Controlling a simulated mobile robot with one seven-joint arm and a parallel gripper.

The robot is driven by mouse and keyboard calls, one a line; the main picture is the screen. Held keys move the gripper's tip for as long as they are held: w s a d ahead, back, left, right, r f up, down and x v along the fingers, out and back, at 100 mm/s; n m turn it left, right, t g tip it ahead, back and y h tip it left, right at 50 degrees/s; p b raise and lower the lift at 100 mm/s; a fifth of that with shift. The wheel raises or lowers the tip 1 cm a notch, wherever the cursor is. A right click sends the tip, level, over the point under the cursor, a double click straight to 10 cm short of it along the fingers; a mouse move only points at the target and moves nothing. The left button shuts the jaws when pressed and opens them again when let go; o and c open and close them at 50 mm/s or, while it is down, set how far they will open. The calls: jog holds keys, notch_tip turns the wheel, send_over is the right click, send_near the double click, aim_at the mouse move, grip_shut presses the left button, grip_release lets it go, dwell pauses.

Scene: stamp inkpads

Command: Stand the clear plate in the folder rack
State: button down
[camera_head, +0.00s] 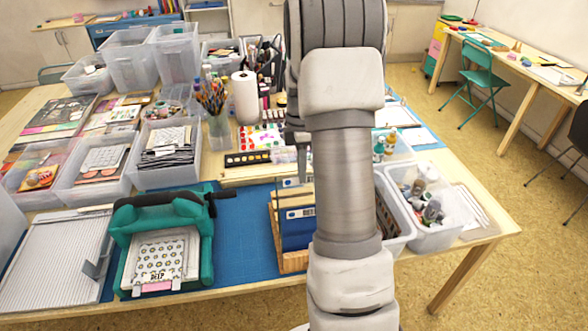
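The folder rack (275,243) is a light wooden stand on the blue mat, left of my arm. It holds upright blue folders (297,228) with white labels, and my arm covers its right side. My gripper (303,158) is mostly hidden behind my arm. A dark part of it shows above and behind the rack, and its fingertips cannot be made out. I cannot clearly identify the clear plate. A faint pale edge shows below my gripper, but I cannot tell whether it is held. A patterned sheet (160,258) lies on the teal press.
The teal press (205,262) with its dark handle stands left of the rack on the blue mat (232,265). Clear bins (433,238) of bottles stand at right. A paint palette (248,158), brush jar and paper roll (245,98) stand behind. Bare mat lies between press and rack.

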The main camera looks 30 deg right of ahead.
jog(key=shift+s+a+f+b, duration=0.1)
jog(key=shift+s+f+b, duration=0.1)
jog(key=shift+f+b, duration=1)
jog(key=shift+s+a+f+b, duration=0.15)
jog(key=shift+f+b, duration=0.4)
jog(key=shift+f, duration=1.2)
jog(key=shift+d, duration=0.1)
jog(key=c, duration=1)
grip_release()
jog(key=shift+w+d+r+p, duration=0.1)
jog(key=shift+w+r+p, duration=0.05)
jog(key=shift+r+p, duration=1.05)
jog(key=shift+w+d+r+p, duration=0.15)
jog(key=shift+r+p, duration=0.7)
jog(key=shift+r, duration=0.5)
jog(key=shift+a, duration=0.1)
jog(key=r, duration=0.5)
jog(key=w+r, duration=0.1)
jog(key=r, duration=0.5)
jog(key=w+d+r, duration=0.1)
jog(key=r, duration=0.5)
jog(key=shift+w+r+p, duration=0.1)
jog(key=shift+p, duration=0.3)
